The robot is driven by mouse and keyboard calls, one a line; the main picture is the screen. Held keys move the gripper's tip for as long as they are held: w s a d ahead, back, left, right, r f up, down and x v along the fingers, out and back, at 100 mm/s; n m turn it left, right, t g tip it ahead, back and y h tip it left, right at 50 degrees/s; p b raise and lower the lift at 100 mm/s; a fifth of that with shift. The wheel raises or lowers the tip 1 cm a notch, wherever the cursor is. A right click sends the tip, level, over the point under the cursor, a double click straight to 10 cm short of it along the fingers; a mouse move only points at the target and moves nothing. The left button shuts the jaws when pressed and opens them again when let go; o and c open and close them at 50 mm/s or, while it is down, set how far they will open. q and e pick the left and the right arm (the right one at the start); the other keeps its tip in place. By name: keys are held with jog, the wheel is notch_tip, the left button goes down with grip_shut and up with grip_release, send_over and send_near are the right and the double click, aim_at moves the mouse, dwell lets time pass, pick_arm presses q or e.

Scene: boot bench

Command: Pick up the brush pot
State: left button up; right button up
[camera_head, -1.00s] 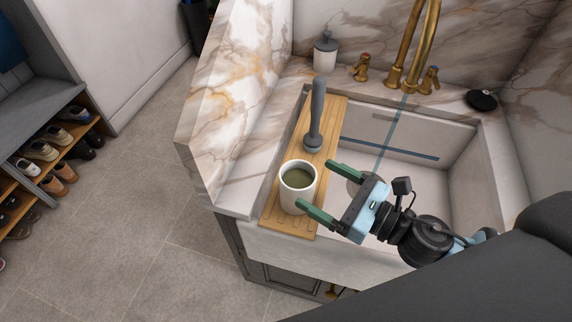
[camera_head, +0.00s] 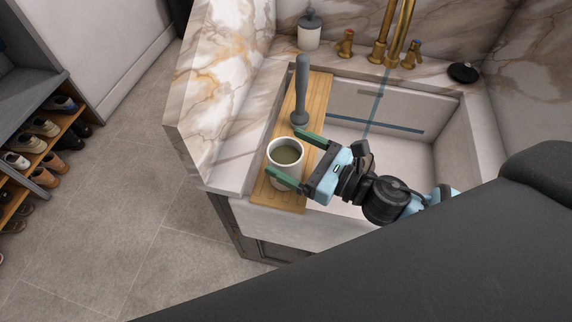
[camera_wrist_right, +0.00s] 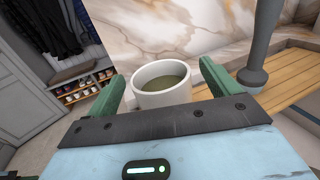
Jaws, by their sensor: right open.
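The brush pot (camera_head: 286,154) is a white round cup with a dull green inside. It stands upright near the front end of a wooden board laid across the left side of the sink. My right gripper (camera_head: 285,155) is open, with its green fingers on either side of the pot. In the right wrist view the pot (camera_wrist_right: 165,96) sits between the two spread fingers, with its lower part hidden by the gripper body. I cannot tell whether a finger touches it. My left gripper is out of view.
A grey long-handled tool (camera_head: 301,92) stands on the wooden board (camera_head: 318,92) just behind the pot. The sink basin (camera_head: 385,150) is at right, with brass taps (camera_head: 395,40) behind. A marble panel (camera_head: 215,90) rises at left. A white dispenser (camera_head: 309,32) stands at the back.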

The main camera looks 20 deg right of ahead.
aim_at(272, 145)
jog(key=x, duration=0.3)
jog(key=shift+w+a+r+p, duration=0.1)
jog(key=shift+w+a+p, duration=0.05)
jog(key=shift+p, duration=0.15)
jog(key=shift+w+a, duration=0.1)
jog(key=shift+c, duration=0.3)
jog(key=shift+c, duration=1.2)
jog(key=c, duration=1.4)
jog(key=shift+c, duration=0.9)
